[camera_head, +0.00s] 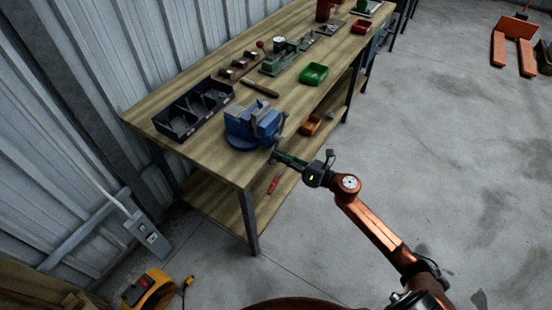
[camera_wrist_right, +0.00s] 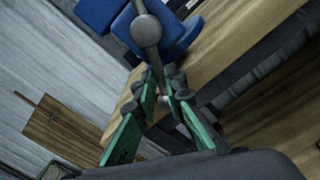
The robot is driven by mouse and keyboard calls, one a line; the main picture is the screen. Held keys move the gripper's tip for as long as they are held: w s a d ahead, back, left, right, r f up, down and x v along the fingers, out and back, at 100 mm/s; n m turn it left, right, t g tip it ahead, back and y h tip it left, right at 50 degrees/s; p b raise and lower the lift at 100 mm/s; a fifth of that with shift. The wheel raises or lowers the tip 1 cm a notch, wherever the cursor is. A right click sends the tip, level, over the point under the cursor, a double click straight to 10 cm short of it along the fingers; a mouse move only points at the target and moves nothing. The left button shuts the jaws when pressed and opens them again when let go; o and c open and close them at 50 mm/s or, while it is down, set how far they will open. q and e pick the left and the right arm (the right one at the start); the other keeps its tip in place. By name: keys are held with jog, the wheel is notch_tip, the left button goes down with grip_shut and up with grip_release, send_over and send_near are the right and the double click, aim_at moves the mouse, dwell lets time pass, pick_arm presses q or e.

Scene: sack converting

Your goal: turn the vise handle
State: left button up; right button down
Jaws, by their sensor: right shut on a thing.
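The blue vise (camera_head: 245,125) sits at the near right edge of the wooden workbench. It also shows at the top of the right wrist view (camera_wrist_right: 105,14). Its grey handle bar (camera_wrist_right: 157,62) passes through a round screw end (camera_wrist_right: 146,30) and slants down between my green fingers. My right gripper (camera_head: 276,157) reaches in from the right, beside the bench edge and just below the vise. In the wrist view, my right gripper (camera_wrist_right: 166,88) is shut on the lower end of the handle. My left gripper is not in view.
The workbench (camera_head: 230,168) holds a dark divided bin (camera_head: 180,130), a hammer (camera_head: 260,89) and a green tray (camera_head: 313,75). An orange bin (camera_head: 311,125) and a red tool (camera_head: 273,184) are on the lower shelf.

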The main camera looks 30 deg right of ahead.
pick_arm(q)
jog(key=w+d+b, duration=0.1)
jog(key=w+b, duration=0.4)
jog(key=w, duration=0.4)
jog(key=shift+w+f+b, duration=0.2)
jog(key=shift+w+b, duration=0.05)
jog(key=shift+b, duration=0.1)
pick_arm(e)
jog(key=shift+w+d+f+n, duration=0.1)
jog(key=shift+w+d+n, duration=0.25)
jog(key=shift+n, duration=0.6)
jog(key=shift+w+d+f+n, duration=0.1)
jog(key=shift+d+n, duration=0.3)
jog(key=shift+n, duration=0.5)
jog(key=shift+w+d+f+n, duration=0.1)
jog(key=shift+w+d+n, duration=0.25)
jog(key=shift+n, duration=0.6)
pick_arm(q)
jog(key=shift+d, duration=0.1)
pick_arm(e)
jog(key=shift+s+r, duration=0.1)
jog(key=c, duration=2.1)
grip_release()
jog(key=shift+a, duration=0.1)
jog(key=shift+o, duration=0.6)
